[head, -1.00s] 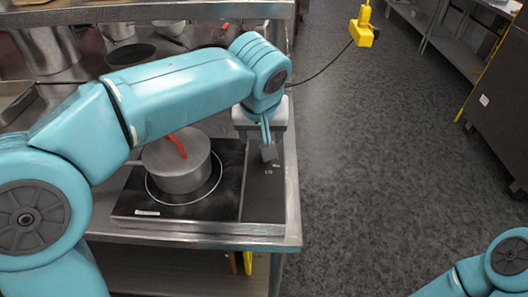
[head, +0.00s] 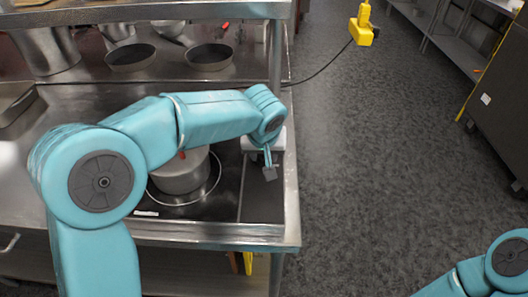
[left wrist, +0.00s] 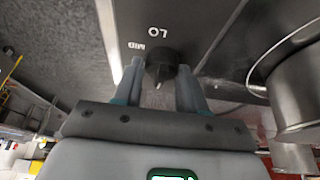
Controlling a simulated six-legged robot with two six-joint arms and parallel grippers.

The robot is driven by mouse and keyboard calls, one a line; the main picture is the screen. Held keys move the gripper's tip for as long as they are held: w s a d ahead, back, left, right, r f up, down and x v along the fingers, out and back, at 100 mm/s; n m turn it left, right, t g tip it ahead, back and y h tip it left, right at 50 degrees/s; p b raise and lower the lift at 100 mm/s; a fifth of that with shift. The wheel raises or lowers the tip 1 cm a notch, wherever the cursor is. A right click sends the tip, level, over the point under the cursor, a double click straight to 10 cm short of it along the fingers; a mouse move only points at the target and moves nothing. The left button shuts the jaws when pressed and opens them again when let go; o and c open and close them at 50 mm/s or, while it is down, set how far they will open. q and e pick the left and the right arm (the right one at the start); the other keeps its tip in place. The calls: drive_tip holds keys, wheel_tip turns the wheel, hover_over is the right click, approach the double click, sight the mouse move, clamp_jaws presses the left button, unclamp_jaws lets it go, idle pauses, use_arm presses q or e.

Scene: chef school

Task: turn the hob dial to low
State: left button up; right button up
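The hob dial (left wrist: 162,66) is a black round knob on the hob's dark control strip, in the left wrist view. The printed labels LO (left wrist: 157,32) and MID (left wrist: 136,46) stand beyond it. The tips of my left gripper (left wrist: 160,78) are on either side of the dial, spread apart; firm contact does not show. In the head view my left gripper (head: 270,172) is over the right strip of the black hob (head: 262,205) and hides the dial. My right gripper is not in view; only part of my right arm shows at the lower right.
A steel pot (head: 180,176) with a red handle stands on the hob, left of the strip, and shows close by in the left wrist view (left wrist: 297,90). Two dark pans (head: 210,56) sit farther back under a steel shelf (head: 150,11).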

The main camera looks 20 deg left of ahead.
use_arm(q)
drive_tip(key=c, duration=0.5)
drive_tip(key=shift+o, duration=0.2)
